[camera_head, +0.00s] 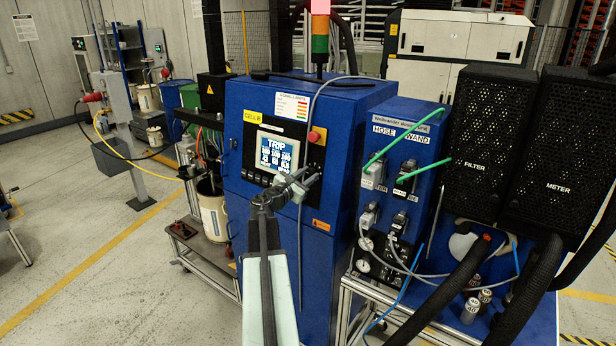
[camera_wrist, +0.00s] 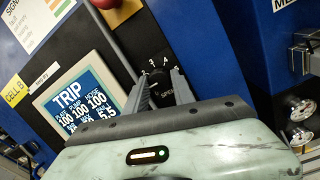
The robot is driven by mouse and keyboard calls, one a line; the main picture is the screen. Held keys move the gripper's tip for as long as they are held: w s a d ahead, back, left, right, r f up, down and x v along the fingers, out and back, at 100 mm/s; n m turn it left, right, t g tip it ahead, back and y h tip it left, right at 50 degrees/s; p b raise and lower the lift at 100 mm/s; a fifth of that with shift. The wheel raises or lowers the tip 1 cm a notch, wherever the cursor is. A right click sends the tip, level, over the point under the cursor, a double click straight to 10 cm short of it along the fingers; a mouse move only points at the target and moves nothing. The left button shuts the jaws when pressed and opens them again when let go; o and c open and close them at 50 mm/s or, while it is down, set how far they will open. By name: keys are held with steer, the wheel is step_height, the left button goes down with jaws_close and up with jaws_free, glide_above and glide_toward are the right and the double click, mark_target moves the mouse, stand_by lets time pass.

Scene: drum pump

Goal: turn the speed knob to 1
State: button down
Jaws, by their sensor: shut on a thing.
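The black speed knob (camera_wrist: 158,91) sits on the dark panel of the blue cabinet, with numbers around it, of which 3, 4 and 5 can be read in the wrist view. The knob's pointer setting is too small to tell. In the head view my gripper (camera_head: 292,186) is at the panel, just right of the display, and hides the knob.
The display (camera_head: 277,153) reads "TRIP" and sits left of the knob; it also shows in the wrist view (camera_wrist: 82,103). A red button (camera_head: 313,137) is above. A grey cable hangs down the cabinet front (camera_head: 315,270). The hose and wand panel (camera_head: 400,150) stands to the right.

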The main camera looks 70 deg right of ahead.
steer(key=c, duration=1.1)
jaws_free()
steer(key=shift+o, duration=0.2)
steer(key=shift+a, duration=0.1)
steer(key=v, duration=0.7)
steer(key=shift+a, duration=0.35)
steer(key=shift+w, duration=0.1)
